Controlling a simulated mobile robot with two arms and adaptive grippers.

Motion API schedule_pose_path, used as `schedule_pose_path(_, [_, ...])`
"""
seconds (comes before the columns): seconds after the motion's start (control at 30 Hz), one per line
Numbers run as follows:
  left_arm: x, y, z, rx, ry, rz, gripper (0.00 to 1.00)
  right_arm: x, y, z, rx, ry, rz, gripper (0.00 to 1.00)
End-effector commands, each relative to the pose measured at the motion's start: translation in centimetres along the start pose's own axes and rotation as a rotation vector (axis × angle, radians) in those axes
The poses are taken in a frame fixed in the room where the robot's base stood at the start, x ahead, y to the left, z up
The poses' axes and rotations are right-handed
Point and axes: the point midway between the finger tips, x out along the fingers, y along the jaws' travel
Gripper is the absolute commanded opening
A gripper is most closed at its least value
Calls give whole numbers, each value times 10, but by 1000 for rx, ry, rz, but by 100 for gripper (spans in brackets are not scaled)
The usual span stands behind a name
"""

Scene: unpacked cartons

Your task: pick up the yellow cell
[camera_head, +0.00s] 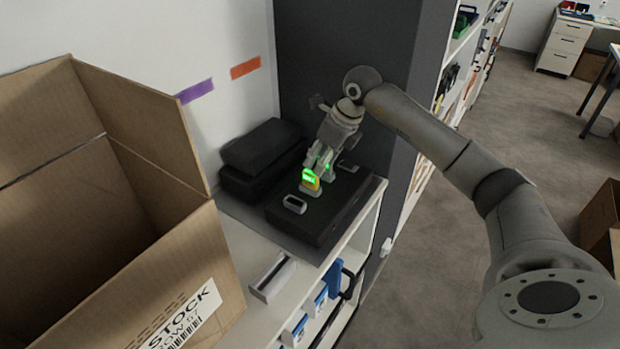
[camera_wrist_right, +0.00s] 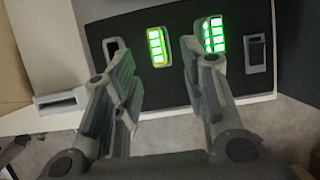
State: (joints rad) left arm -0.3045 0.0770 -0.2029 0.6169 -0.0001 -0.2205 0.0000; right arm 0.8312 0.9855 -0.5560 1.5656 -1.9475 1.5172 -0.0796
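The yellow cell (camera_head: 313,185) stands in a slot of the black charger box (camera_head: 335,208) on top of the white shelf, its green lights lit. The right wrist view shows the yellow cell (camera_wrist_right: 157,46) between the two fingers, with a grey cell (camera_wrist_right: 219,44) with green lights in the slot to its right. My right gripper (camera_head: 320,162) is just above the charger, partly covering the cells in the head view. In the wrist view its fingers (camera_wrist_right: 165,58) are spread, with nothing held. Whether they reach down beside the yellow cell is unclear. My left gripper is out of view.
A large open carton (camera_head: 185,275) stands at the left. Black cases (camera_head: 262,147) are stacked behind the charger, near the wall. A dark panel (camera_head: 335,70) rises behind my right arm. A small grey holder (camera_head: 272,278) sits on the shelf's front part.

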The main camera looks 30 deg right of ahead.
Motion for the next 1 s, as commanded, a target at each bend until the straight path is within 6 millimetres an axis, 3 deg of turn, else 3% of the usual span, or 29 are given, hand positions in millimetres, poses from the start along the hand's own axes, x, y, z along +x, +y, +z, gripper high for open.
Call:
schedule_pose_path(0.17, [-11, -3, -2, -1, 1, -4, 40, 12, 2, 3, 2, 1, 4, 39])
schedule_pose_path(0.43, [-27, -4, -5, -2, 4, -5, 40, 49, 3, 6, 2, -1, 2, 39])
schedule_pose_path(0.7, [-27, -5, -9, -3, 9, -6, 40, 55, 3, 5, 0, -3, 1, 39])
schedule_pose_path(1.0, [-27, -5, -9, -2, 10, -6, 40, 55, 2, 5, 1, -3, 1, 3])
